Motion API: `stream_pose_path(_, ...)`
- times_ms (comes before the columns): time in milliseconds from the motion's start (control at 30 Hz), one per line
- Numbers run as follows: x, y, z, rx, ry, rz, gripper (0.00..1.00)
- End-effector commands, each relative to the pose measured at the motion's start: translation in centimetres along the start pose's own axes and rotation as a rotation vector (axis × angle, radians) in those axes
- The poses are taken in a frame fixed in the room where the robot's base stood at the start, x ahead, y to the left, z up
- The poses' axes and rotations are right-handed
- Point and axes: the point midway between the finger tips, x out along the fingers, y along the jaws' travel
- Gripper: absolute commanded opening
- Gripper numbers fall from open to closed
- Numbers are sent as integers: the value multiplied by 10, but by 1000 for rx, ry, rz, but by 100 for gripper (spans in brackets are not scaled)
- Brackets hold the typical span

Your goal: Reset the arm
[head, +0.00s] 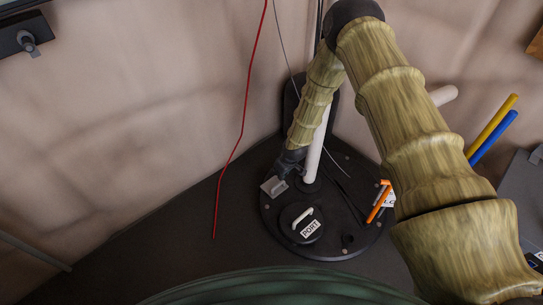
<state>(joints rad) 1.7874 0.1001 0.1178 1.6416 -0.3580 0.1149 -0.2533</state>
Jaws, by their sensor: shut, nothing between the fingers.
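My arm comes in from the lower right, bends at the top and reaches down to my gripper (273,187) in the head view. My gripper is shut and looks empty, with its small grey end above the left edge of a round black base (330,248). It is left of a white upright rod (316,155) on that base. The fine detail of the fingers is too small to make out.
A round lid marked PORT (308,229) with a white handle lies on the base. An orange tool (378,201) lies at its right. A red wire (241,130) hangs left. Yellow (493,126) and blue (493,138) rods stand right. The dark floor at left is clear.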

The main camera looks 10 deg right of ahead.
Motion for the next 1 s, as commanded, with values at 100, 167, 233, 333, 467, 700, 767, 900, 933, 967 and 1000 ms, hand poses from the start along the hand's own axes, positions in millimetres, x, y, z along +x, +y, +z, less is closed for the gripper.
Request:
stream_pose_path(100,0,0,2,-1,0,0,0)
stream_pose_path(167,0,0,2,-1,0,0,0)
stream_pose_path(233,0,-1,4,2,-2,-2,0)
stream_pose_path(333,1,-10,19,20,-11,-9,0)
stream_pose_path(467,-2,-36,63,80,-39,-26,0)
stream_pose_path(700,-29,-94,171,242,-113,-38,0)
stream_pose_path(767,-40,-108,197,282,-133,-35,0)
stream_pose_path(900,-70,-134,256,374,-182,-15,0)
stream_pose_path(933,-77,-139,268,391,-193,-10,0)
stream_pose_path(967,-84,-144,278,407,-201,-4,0)
stream_pose_path(1000,-92,-149,290,425,-213,2,0)
